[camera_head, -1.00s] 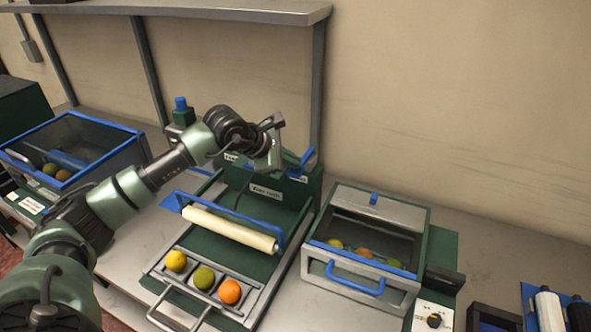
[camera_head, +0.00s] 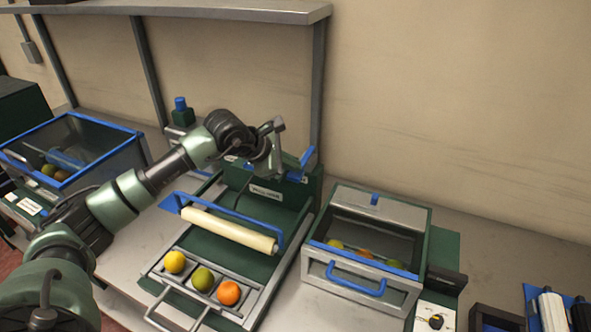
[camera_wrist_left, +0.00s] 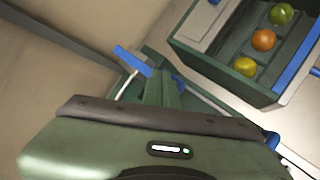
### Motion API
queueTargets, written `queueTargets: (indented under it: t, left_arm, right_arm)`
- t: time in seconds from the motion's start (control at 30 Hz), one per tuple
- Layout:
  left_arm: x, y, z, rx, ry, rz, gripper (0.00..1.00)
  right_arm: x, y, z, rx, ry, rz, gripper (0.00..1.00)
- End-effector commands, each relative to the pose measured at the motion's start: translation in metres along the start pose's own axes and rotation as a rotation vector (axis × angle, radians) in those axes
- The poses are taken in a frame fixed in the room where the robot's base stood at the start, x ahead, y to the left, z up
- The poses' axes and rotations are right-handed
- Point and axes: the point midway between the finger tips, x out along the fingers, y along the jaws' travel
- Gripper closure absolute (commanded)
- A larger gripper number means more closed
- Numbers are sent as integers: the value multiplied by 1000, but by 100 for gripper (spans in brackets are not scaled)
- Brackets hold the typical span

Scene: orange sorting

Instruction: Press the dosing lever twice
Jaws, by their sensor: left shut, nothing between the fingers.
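The green dosing unit (camera_head: 313,182) stands at the back of the middle station, with a blue lever (camera_head: 307,158) on its right side. The lever slants upward; its blue end also shows in the left wrist view (camera_wrist_left: 132,60). My left gripper (camera_head: 268,164) is shut and empty, just left of the lever and in front of the unit, hiding part of it. I cannot tell whether it touches the lever. My right gripper is not in view.
In front lie a cream roller (camera_head: 230,230) with a blue frame and a tray (camera_head: 256,300) holding a yellow, a green and an orange fruit. A lidded bin (camera_head: 319,256) with fruit stands right, a blue-rimmed glass box (camera_head: 135,141) left. A shelf (camera_head: 230,14) hangs above.

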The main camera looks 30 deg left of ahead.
Motion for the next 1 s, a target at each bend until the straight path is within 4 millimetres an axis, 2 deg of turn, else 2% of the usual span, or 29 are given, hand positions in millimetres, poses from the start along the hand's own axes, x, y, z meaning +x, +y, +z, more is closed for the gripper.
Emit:
queueTargets:
  t: [1.0]
  left_arm:
    - [8,-7,-7,0,2,-2,100]
  right_arm:
    - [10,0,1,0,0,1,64]
